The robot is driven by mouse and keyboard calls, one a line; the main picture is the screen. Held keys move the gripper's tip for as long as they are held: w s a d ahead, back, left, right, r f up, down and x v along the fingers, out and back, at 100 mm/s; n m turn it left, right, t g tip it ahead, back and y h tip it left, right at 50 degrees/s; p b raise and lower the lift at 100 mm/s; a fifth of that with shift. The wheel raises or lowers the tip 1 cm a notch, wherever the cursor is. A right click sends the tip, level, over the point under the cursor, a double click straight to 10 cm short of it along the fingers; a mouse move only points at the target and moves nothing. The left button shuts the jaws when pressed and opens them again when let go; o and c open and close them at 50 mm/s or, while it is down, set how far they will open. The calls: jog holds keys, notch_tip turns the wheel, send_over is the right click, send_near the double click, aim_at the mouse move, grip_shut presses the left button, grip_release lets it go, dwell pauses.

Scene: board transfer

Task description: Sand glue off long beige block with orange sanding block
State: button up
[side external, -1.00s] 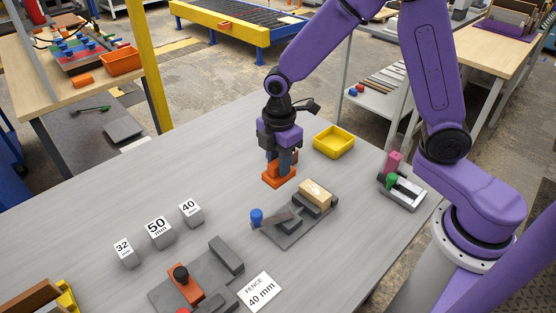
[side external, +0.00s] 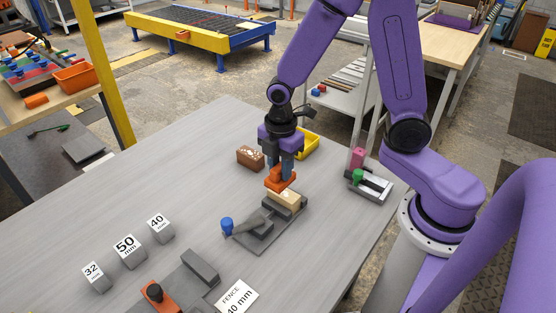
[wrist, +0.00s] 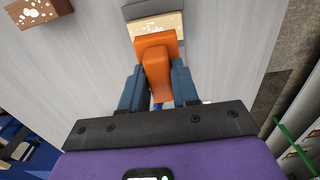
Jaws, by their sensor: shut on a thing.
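My gripper (side external: 280,173) is shut on the orange sanding block (side external: 281,184) by its raised grip. In the wrist view the orange sanding block (wrist: 156,62) sits between the two blue fingers. The long beige block (side external: 289,201) lies in a dark grey holder (side external: 262,237). The sanding block is at the beige block's far-left end and overlaps it in view; I cannot tell if they touch. In the wrist view pale glue spots show on the beige block (wrist: 157,22), just beyond the orange block, which hides part of it.
A blue-knobbed lever (side external: 227,226) is on the holder. Labelled grey cubes (side external: 129,251) stand at left. A grey fixture (side external: 369,186) stands at right.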

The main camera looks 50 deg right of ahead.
aim_at(278, 183)
jog(key=shift+f, duration=2)
jog(key=shift+d+f, duration=0.2)
jog(key=shift+f, duration=0.75)
jog(key=shift+d, duration=0.8)
jog(key=shift+c, duration=0.4)
jog(key=shift+d+r, duration=0.2)
jog(key=shift+d, duration=0.1)
jog(key=shift+d+f, duration=0.2)
jog(key=shift+d, duration=0.05)
jog(key=shift+d+r, duration=0.15)
jog(key=shift+d, duration=0.35)
jog(key=shift+a, duration=2.15)
jog(key=shift+w+d, duration=0.3)
jog(key=shift+d, duration=1.85)
jog(key=shift+a, duration=2.15)
jog(key=shift+d+r, duration=0.1)
jog(key=shift+r, duration=3.9)
